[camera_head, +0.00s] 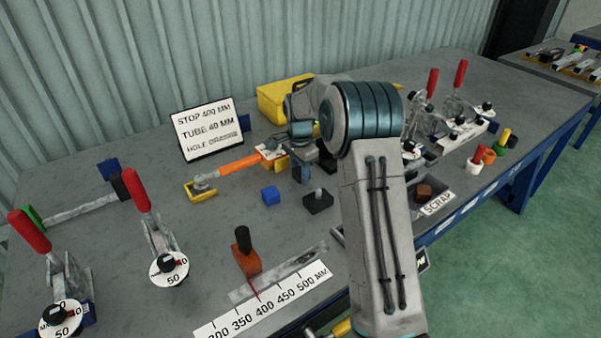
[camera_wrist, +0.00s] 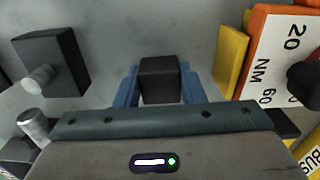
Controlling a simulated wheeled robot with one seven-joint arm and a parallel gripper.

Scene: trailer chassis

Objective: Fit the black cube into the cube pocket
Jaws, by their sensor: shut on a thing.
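The black cube (camera_wrist: 160,79) shows in the wrist view between the two blue fingers of my gripper (camera_wrist: 161,84), which is shut on it. Grey tabletop lies beyond the cube. In the head view my gripper (camera_head: 301,170) is over the middle of the table, partly hidden by my arm, and I cannot make out the cube there. I cannot pick out the cube pocket in either view.
A black block with a post (camera_head: 318,201) and a blue cube (camera_head: 270,196) stand near my gripper. An orange-handled tool (camera_head: 240,165) lies behind them. Toggle clamps with red handles (camera_head: 143,190) stand left. A scrap bin (camera_head: 437,204) is right. A yellow bin (camera_head: 280,97) stands behind.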

